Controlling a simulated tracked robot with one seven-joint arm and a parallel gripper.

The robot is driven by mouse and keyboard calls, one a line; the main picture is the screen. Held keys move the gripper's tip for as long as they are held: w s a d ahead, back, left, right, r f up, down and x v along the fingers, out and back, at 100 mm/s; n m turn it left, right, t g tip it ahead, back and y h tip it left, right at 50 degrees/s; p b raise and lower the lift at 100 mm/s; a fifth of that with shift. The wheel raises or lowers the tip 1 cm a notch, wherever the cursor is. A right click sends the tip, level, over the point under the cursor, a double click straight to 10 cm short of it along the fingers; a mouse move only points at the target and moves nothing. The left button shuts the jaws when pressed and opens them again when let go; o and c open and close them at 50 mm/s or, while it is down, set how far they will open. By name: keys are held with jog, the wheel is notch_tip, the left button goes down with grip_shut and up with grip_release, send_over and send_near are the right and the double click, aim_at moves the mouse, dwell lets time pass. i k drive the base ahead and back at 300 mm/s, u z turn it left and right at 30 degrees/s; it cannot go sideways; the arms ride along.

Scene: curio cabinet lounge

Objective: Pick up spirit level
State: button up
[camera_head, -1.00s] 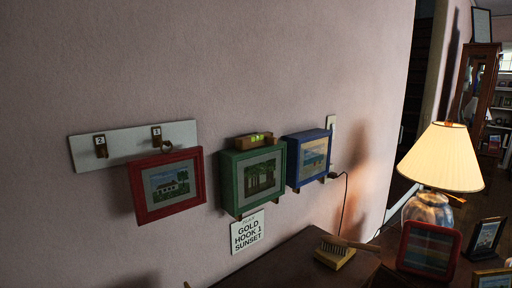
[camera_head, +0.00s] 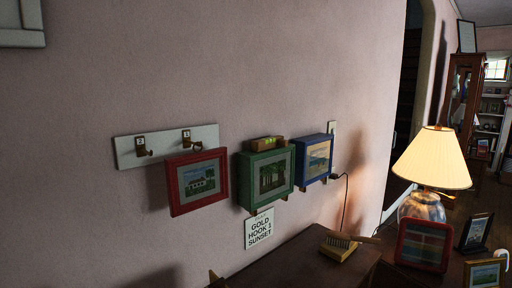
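The spirit level (camera_head: 267,143) is a small wooden block with a yellow-green vial. It lies on top of the green-framed shadow box (camera_head: 265,179), which hangs on the wall in the middle of the camera_head view. A blue-framed box (camera_head: 315,158) hangs close to its right and a red-framed picture (camera_head: 197,181) to its left. My gripper is not in view.
A white rail with two numbered hooks (camera_head: 166,143) is on the wall at left. A sign (camera_head: 259,228) hangs below the green box. The wall above the boxes is clear.

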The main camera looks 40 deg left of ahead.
aim_at(264, 144)
jog(key=u, duration=0.75)
jog(key=i, duration=0.7)
jog(key=z, duration=0.1)
